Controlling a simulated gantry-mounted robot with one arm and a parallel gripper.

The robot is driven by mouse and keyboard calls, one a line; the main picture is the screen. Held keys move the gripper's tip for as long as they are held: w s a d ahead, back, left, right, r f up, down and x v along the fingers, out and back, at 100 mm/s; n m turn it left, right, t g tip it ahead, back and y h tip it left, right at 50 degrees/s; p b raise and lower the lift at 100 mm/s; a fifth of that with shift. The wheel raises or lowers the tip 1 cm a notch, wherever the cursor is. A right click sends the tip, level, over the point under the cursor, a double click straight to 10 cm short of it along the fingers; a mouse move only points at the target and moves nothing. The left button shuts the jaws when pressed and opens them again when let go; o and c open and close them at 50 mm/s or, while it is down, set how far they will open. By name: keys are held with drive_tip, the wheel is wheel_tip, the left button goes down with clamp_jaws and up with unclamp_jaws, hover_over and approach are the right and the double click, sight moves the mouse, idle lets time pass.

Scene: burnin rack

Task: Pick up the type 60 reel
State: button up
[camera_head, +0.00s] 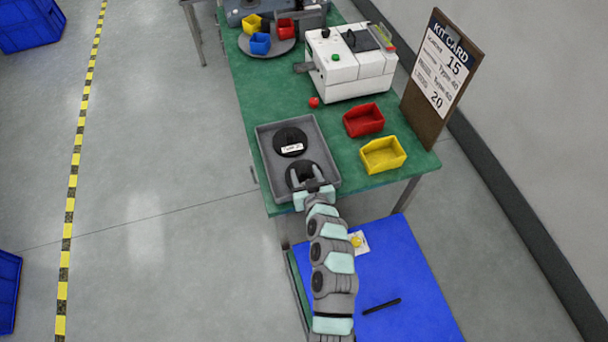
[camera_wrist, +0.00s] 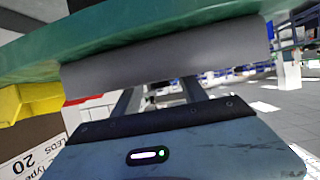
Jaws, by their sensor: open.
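Two black reels lie in a grey tray (camera_head: 263,160) on the green table. The far reel (camera_head: 289,135) carries a white label whose number is too small to read surely. The near reel (camera_head: 293,179) is partly covered by my gripper (camera_head: 306,176), and no label shows on it. I cannot tell which reel is type 60. My gripper is open, its two fingers over the near reel at the tray's near end. In the wrist view, the fingers (camera_wrist: 162,92) pass behind the grey tray wall (camera_wrist: 170,62), which hides their tips and the reel.
A red bin (camera_head: 364,120) and a yellow bin (camera_head: 383,155) stand right of the tray. A white machine (camera_head: 350,70) stands behind, with a red ball-like knob (camera_head: 314,102) before it. A kit card board (camera_head: 440,75) stands at the right edge. A blue surface (camera_head: 400,285) lies in front.

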clamp_jaws()
idle(0.5)
